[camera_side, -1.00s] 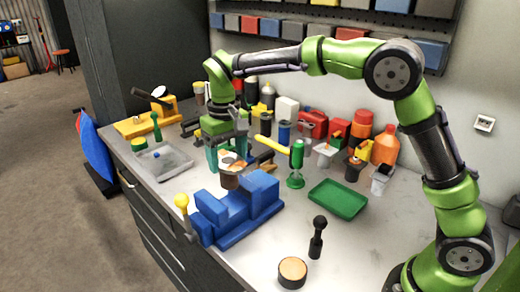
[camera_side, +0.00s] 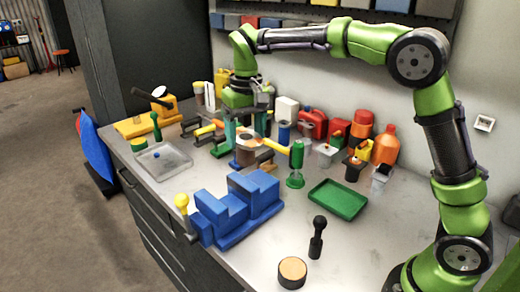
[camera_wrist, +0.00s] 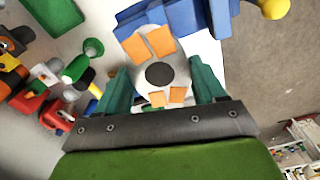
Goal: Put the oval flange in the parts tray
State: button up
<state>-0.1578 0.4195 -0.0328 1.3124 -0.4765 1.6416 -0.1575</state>
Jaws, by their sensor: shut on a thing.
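The oval flange (camera_wrist: 150,78) seems to be the pale, rounded piece with a dark round hole and orange patches in the wrist view. My gripper (camera_wrist: 160,82) is shut on it, with a teal finger on either side. In the side view my gripper (camera_side: 244,132) points down behind the blue vise, and the brown-grey held part (camera_side: 246,154) hangs between the fingers, partly hidden. A shallow grey tray (camera_side: 180,168) with a small blue thing in it lies to the left. A green tray (camera_side: 338,198) lies to the right. Which is the parts tray is unclear.
The blue vise (camera_side: 238,208) with a yellow-knobbed handle (camera_side: 182,202) stands in front of my gripper. A green-based upright tool (camera_side: 296,165), bottles and cans crowd the right and back. A black-knobbed tool (camera_side: 317,235) and a round block (camera_side: 292,271) stand in front.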

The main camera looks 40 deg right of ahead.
jog(key=s+d+f+m, duration=0.2)
jog(key=s+d, duration=1.2)
jog(key=s+d+f+n, duration=0.1)
jog(key=s+f, duration=0.4)
jog(key=s, duration=0.3)
jog(key=s+f+n, duration=0.2)
jog(key=s+f, duration=0.3)
jog(key=s, duration=0.2)
jog(key=shift+w+d+f, duration=0.9)
jog(key=shift+w+d, duration=0.35)
jog(key=shift+w, duration=1.1)
jog(key=shift+w+d+f, duration=0.95)
jog(key=shift+w+d, duration=0.25)
jog(key=shift+w, duration=1.2)
jog(key=shift+w+d+f, duration=0.9)
jog(key=shift+w+d, duration=0.35)
jog(key=shift+w, duration=1.1)
